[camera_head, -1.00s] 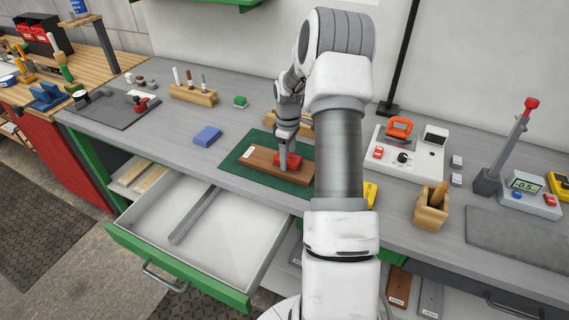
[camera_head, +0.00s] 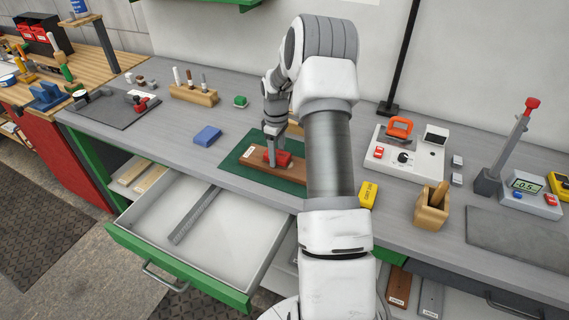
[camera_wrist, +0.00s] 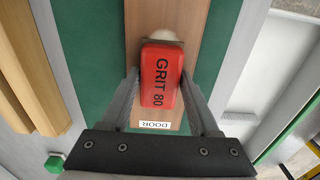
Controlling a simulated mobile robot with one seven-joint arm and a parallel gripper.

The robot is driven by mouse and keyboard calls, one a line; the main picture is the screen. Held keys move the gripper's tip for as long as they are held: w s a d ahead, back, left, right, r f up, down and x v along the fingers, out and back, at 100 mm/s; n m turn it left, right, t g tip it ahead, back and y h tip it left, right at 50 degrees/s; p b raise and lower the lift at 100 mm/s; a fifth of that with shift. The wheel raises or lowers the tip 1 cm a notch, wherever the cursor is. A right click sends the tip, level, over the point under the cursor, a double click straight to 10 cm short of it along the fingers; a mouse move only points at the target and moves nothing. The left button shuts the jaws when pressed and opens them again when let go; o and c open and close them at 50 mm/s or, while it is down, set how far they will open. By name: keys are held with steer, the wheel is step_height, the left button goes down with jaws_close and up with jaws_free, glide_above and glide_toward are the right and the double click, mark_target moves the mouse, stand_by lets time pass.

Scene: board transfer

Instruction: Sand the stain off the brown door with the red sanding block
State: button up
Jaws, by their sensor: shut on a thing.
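The brown door (camera_head: 293,175) is a flat board lying on a dark green mat (camera_head: 234,157) on the bench. It carries a white DOOR label (camera_wrist: 155,126). The red sanding block (camera_head: 283,158), marked GRIT 80 in the wrist view (camera_wrist: 161,85), is over the door. My gripper (camera_wrist: 160,74) is shut on it, a finger on each side. In the head view my gripper (camera_head: 270,162) points down at the door. A pale rounded patch (camera_wrist: 160,33) shows just beyond the block's far end, partly hidden by it. I cannot tell for sure whether the block touches the door.
A blue block (camera_head: 207,136) lies left of the mat. A yellow box (camera_head: 367,194) and a wooden holder (camera_head: 431,210) stand to the right. A white device (camera_head: 405,158) is behind them. The drawer (camera_head: 215,225) below is open. My arm hides the mat's right side.

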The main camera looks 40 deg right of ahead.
steer(key=shift+r, duration=0.15)
steer(key=shift+r+p, duration=2.15)
steer(key=shift+r, duration=1.25)
steer(key=shift+f, duration=0.15)
steer(key=shift+f+b, duration=2.05)
steer(key=shift+f, duration=0.95)
steer(key=shift+f, duration=0.4)
steer(key=shift+s+d, duration=0.1)
steer(key=shift+s, duration=0.05)
steer(key=shift+s+d+f+b, duration=0.15)
steer(key=shift+s+d+b, duration=0.25)
steer(key=shift+s, duration=0.4)
